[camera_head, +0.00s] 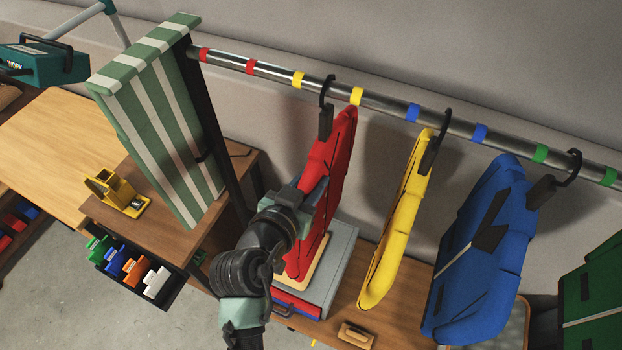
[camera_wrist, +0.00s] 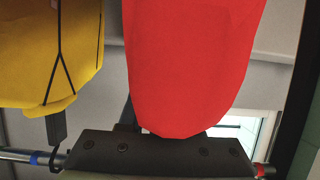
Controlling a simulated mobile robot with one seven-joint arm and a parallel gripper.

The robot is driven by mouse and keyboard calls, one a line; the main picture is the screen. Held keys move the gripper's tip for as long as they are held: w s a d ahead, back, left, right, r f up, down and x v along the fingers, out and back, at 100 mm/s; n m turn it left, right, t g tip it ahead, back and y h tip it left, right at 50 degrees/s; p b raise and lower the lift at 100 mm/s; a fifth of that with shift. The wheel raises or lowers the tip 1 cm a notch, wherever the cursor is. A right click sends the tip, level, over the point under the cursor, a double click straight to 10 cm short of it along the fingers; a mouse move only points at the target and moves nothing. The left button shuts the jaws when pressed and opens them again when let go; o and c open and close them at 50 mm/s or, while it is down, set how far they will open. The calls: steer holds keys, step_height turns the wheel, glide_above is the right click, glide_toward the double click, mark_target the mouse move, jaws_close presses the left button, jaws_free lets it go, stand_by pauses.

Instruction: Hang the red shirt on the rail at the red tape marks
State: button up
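The red shirt (camera_head: 335,160) hangs below its dark hanger hook (camera_head: 326,92), which is at the rail (camera_head: 390,104) between the two yellow tape marks (camera_head: 297,80). The red tape marks (camera_head: 250,67) are further left on the rail, near the striped panel, with bare rail between them. My gripper (camera_head: 312,192) is at the left side of the red shirt and overlaps it in the head view. In the wrist view the red shirt (camera_wrist: 190,65) fills the middle, close to my gripper's dark body (camera_wrist: 155,155). The fingertips are hidden, so whether they are closed on the shirt cannot be told.
A yellow shirt (camera_head: 398,215), a blue shirt (camera_head: 480,255) and a green shirt (camera_head: 592,290) hang to the right. A green-and-white striped panel (camera_head: 160,105) on a dark post (camera_head: 215,130) stands left of the red marks. Below are a grey drawer box (camera_head: 343,245) and a wooden bench (camera_head: 390,295).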

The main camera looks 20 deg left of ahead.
jaws_close()
steer(key=shift+r, duration=0.15)
steer(key=shift+r, duration=0.35)
steer(key=shift+a, duration=0.15)
steer(key=a+b, duration=0.6)
steer(key=a, duration=1)
steer(key=shift+w+a, duration=0.3)
steer(key=shift+a, duration=0.05)
stand_by(0.9)
